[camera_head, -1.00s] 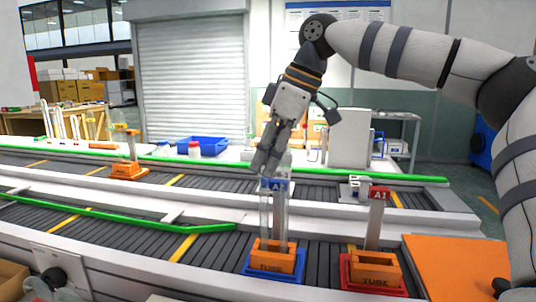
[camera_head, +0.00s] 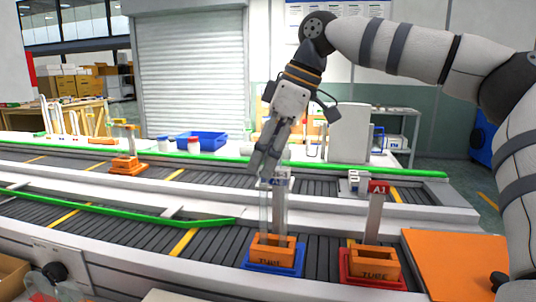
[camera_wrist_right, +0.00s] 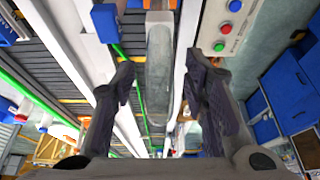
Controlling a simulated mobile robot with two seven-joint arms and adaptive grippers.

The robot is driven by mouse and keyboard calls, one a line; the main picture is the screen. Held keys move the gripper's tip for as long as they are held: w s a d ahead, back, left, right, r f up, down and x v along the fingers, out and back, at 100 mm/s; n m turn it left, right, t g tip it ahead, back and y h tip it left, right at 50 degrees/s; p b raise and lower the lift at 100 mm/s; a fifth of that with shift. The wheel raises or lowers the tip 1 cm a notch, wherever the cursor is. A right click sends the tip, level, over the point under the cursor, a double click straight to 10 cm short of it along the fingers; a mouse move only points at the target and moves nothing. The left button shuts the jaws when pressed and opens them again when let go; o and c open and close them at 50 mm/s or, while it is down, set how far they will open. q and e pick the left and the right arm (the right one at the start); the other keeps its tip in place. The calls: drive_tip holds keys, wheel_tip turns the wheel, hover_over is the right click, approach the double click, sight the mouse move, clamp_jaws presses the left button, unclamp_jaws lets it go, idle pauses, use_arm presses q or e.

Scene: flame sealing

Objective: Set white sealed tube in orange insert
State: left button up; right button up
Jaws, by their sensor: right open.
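My right gripper (camera_head: 262,165) is over the near conveyor, fingers pointing down. A clear, pale tube (camera_head: 264,212) stands upright below its fingertips, with its lower end at the orange insert (camera_head: 272,250) in the blue base. Whether the tube is fully seated cannot be told. In the right wrist view the tube (camera_wrist_right: 158,75) is between the two spread fingers of the right gripper (camera_wrist_right: 160,88), with gaps on both sides. My left gripper is not clearly visible.
A second orange insert (camera_head: 374,263) in a red base, with a red A1 sign (camera_head: 379,187), stands to the right. An orange panel (camera_head: 455,262) lies beyond it. Another orange holder (camera_head: 124,164) sits on the far conveyor. A blue bin (camera_head: 203,140) is behind.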

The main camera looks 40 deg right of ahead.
drive_tip(key=v, duration=1.2)
